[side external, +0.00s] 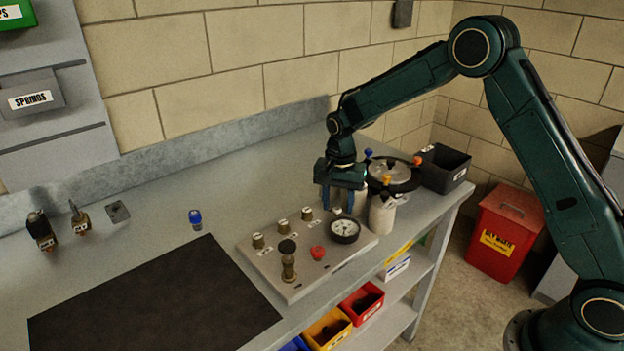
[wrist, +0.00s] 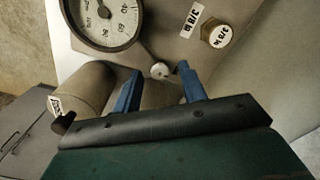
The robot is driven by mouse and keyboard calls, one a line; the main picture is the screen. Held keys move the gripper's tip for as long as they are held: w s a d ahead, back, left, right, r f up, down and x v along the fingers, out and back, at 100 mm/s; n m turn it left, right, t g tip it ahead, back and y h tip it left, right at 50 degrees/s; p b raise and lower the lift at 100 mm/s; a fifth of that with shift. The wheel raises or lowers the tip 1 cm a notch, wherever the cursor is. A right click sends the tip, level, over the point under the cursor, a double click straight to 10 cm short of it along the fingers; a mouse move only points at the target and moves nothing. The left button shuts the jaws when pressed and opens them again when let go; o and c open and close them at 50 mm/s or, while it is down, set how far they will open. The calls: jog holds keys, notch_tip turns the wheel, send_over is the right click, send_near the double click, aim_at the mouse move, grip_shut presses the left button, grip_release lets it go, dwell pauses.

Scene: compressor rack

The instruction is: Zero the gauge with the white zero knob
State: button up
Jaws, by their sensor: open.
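The white zero knob (wrist: 160,70) is a small pale round piece on a thin stem beside the gauge. The round gauge (wrist: 98,18) has a black rim and a white numbered dial, partly cut off by the wrist view's top edge. In the side view the gauge (side external: 345,229) sits on the right part of the grey panel (side external: 290,283). My gripper (wrist: 158,76) is open, its blue fingertips on either side of the white knob with gaps showing. In the side view my gripper (side external: 338,203) points down just behind the gauge. Whether the fingers touch the panel cannot be told.
The panel also carries a red knob (side external: 317,252), a tall brass valve with a black top (side external: 288,260) and several brass fittings. A dark mat (side external: 155,300) lies left.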

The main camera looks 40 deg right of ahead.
jog(key=shift+f, duration=0.2)
grip_shut()
jog(key=shift+n, duration=0.4)
jog(key=n, duration=1.2)
dwell(0.5)
